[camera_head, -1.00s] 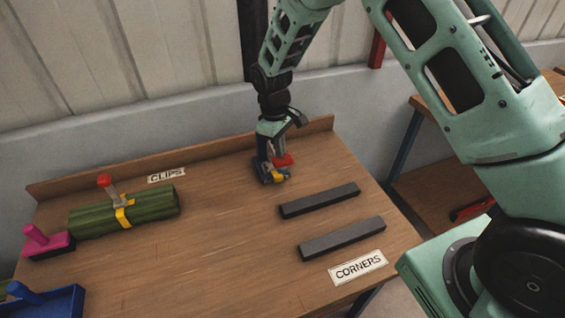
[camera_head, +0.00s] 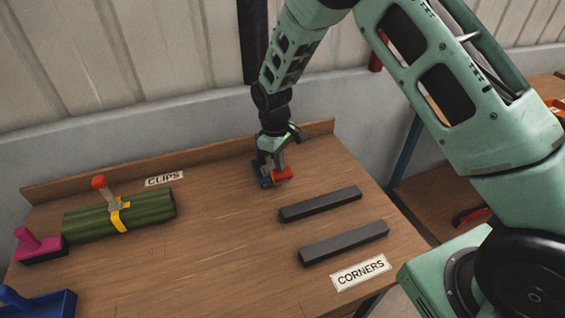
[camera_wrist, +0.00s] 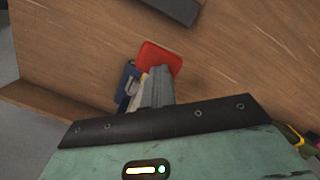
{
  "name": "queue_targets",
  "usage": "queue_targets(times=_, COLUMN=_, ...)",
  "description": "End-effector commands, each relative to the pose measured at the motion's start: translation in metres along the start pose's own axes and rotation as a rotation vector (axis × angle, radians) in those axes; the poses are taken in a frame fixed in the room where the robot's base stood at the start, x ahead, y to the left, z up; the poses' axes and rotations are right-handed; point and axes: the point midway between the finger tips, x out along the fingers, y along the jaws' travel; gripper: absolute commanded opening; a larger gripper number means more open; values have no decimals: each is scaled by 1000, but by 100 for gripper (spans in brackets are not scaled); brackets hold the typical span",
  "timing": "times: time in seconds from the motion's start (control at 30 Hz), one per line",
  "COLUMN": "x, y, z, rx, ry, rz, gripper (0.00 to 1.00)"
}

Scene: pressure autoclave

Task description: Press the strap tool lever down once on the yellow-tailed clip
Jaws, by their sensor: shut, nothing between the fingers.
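A blue tool with a red lever stands on the bench by its back edge; its red lever (camera_head: 282,174) lies low over the body, and the blue body (camera_head: 260,173) is partly hidden by my gripper. In the wrist view, the red lever (camera_wrist: 161,58) lies beyond my gripper's fingers (camera_wrist: 158,86), beside the blue body (camera_wrist: 127,82). My gripper (camera_head: 275,171) is shut and empty, its tips at the lever, seemingly touching it. A yellow strap (camera_head: 119,216) wraps a green bundle (camera_head: 150,208) at left, with a red-knobbed handle (camera_head: 102,189) upright on it.
Two dark bars (camera_head: 320,204) (camera_head: 344,243) lie right of the tool near the CORNERS label (camera_head: 361,272). A CLIPS label (camera_head: 164,179) lies behind the bundle. The bench middle is clear.

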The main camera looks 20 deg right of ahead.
Motion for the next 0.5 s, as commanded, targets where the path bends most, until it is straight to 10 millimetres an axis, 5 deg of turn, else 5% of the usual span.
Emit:
queue_targets(times=0.27, x=-1, y=0, z=-1, rx=-1, ry=3, rz=1, gripper=0)
queue_targets(times=0.5, x=-12, y=0, z=-25, rx=-3, ry=4, rz=1, gripper=0)
